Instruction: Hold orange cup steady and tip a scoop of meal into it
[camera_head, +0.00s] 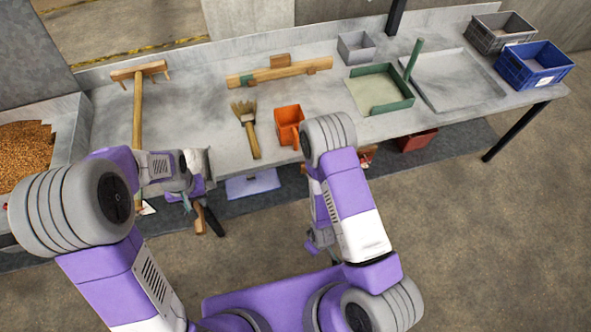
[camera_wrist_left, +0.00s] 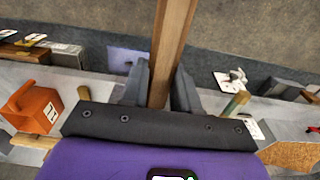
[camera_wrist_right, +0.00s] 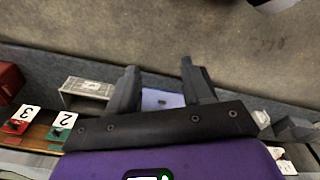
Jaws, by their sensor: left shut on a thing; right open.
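The orange cup (camera_head: 289,122) stands on the grey bench near its front edge. It also shows at the left of the left wrist view (camera_wrist_left: 32,108). My left gripper (camera_wrist_left: 160,82) is shut on a brown wooden handle (camera_wrist_left: 173,40), held in front of the bench. The far end of this handle is out of frame, so I cannot tell whether it belongs to a scoop. Brown meal (camera_head: 24,150) fills a bin at the far left. My right gripper (camera_wrist_right: 160,82) is open and empty, away from the cup; in the head view my arm largely hides it.
A brush (camera_head: 247,128) lies left of the cup. A wooden rake (camera_head: 138,100) lies further left. A green-edged tray (camera_head: 408,100), a grey tray (camera_head: 490,88) and a blue crate (camera_head: 534,66) are to the right. A red bin (camera_head: 418,141) sits below the bench.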

